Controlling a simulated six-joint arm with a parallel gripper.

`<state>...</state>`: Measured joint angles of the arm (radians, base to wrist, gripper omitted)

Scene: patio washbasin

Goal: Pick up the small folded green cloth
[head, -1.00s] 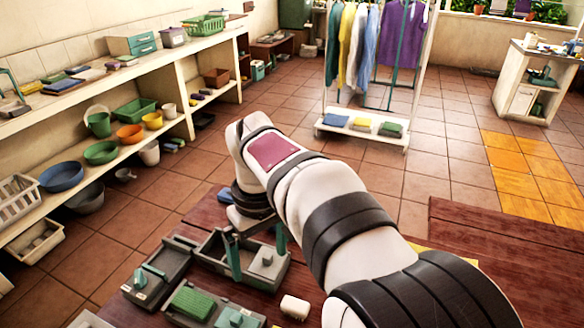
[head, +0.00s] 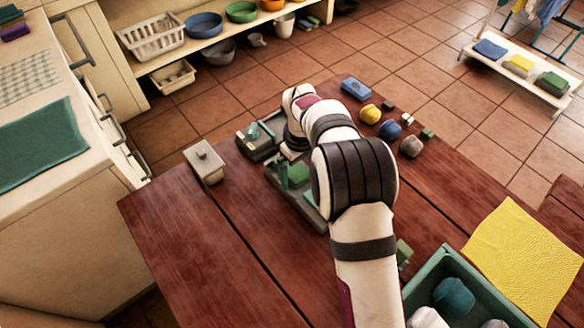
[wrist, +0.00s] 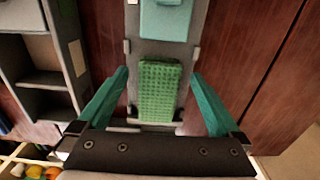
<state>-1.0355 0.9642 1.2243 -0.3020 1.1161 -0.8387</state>
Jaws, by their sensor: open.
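A small green, bumpy-textured rectangular pad (wrist: 160,90), which looks like the folded green cloth, lies in a narrow grey tray (wrist: 195,30). In the head view the green pad (head: 299,174) shows partly beside my arm. My gripper (wrist: 160,75) is open, with its teal fingers on the left and right of the pad and nothing held. I cannot tell how high the fingertips are above the tray. In the head view my gripper (head: 289,172) is over the tray, partly hidden by my arm.
A teal block (wrist: 166,18) lies in the same tray, beyond the pad. A grey compartment box (wrist: 40,80) stands close on the left. Balls and small blocks, a yellow cloth (head: 525,255) and a green bin (head: 445,270) are on the right. The table's left front is bare.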

